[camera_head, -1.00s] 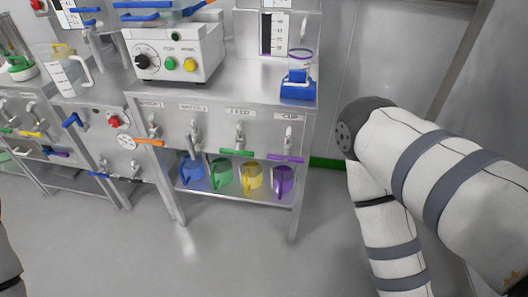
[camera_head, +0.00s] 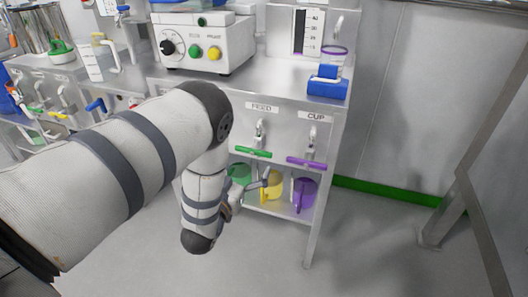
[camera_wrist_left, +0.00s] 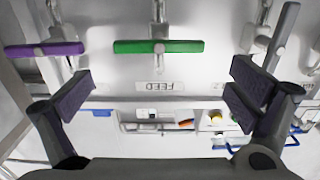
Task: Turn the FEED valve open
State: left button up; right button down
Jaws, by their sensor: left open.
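The FEED valve, with a green lever handle (camera_head: 253,152), is on the bench's front panel below the FEED label (camera_head: 262,106). Its handle lies crosswise, roughly level. In the left wrist view, where the label reads upside down, the green handle (camera_wrist_left: 158,47) lies centred beyond my left gripper (camera_wrist_left: 160,88). The two fingers are wide apart with nothing between them. In the head view my left gripper (camera_head: 246,192) is below the valve, partly hidden by my forearm. No contact with the handle shows. My right gripper is not in view.
The purple CUP valve handle (camera_head: 306,163) is close on the right. Green, yellow (camera_head: 272,187) and purple (camera_head: 304,193) jugs stand on the shelf below. A white machine (camera_head: 205,42) and a blue holder (camera_head: 327,83) stand on the bench.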

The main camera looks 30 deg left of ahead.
aim_at(252, 151)
pick_arm(q)
jog(key=b+x, duration=0.1)
jog(key=x, duration=0.6)
jog(key=shift+c, duration=0.6)
jog(key=c, duration=0.8)
jog(key=shift+o, duration=0.2)
